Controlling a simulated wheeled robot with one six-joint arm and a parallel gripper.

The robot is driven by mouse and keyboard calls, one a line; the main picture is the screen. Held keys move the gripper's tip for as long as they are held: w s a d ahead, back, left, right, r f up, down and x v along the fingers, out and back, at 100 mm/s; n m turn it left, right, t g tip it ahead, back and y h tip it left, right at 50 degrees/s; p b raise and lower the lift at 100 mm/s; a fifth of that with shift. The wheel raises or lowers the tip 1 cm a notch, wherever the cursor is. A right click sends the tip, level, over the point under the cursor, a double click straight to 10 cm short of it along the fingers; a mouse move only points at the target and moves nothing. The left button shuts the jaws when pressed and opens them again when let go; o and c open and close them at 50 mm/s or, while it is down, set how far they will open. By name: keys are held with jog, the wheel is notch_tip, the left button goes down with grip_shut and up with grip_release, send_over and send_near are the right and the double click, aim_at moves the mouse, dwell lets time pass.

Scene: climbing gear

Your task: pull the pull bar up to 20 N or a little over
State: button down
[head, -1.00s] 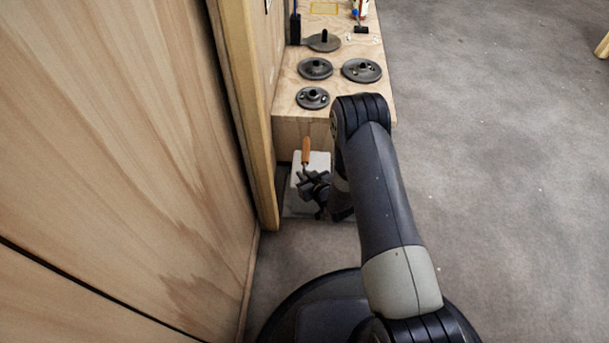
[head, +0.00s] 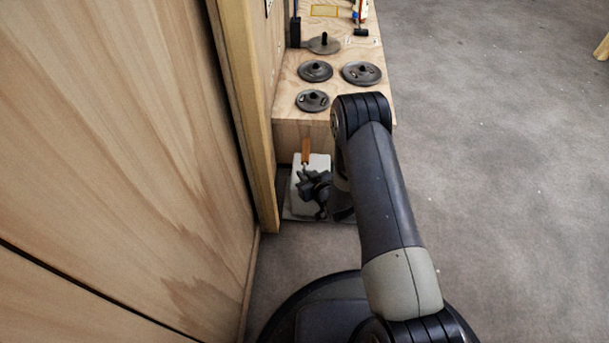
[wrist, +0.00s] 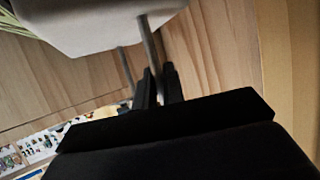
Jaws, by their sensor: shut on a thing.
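My gripper is shut on the pull bar, low beside the wooden box. The held part is hidden by the jaws. In the wrist view my gripper (wrist: 160,82) has its dark fingers close together, with a thin grey rod (wrist: 148,40) running to them. No force reading can be made out.
A wooden wall (head: 120,150) with a post (head: 246,110) stands close on the left. A wooden box (head: 292,132) beyond carries several dark weight discs (head: 362,73). Grey floor (head: 480,180) is open on the right.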

jog(key=shift+r+p, duration=0.3)
jog(key=shift+r, duration=0.45)
jog(key=shift+w, duration=0.1)
dwell(0.3)
jog(key=shift+f+b, duration=0.85)
jog(key=shift+f, duration=0.65)
jog(key=c, duration=1.4)
grip_release()
jog(key=shift+c, duration=0.2)
jog(key=p+v, duration=0.4)
jog(key=v, duration=0.7)
jog(key=b+x, duration=0.4)
jog(key=x, duration=0.7)
jog(key=shift+f, duration=0.15)
jog(key=shift+r+p, duration=0.35)
jog(key=shift+r, duration=0.45)
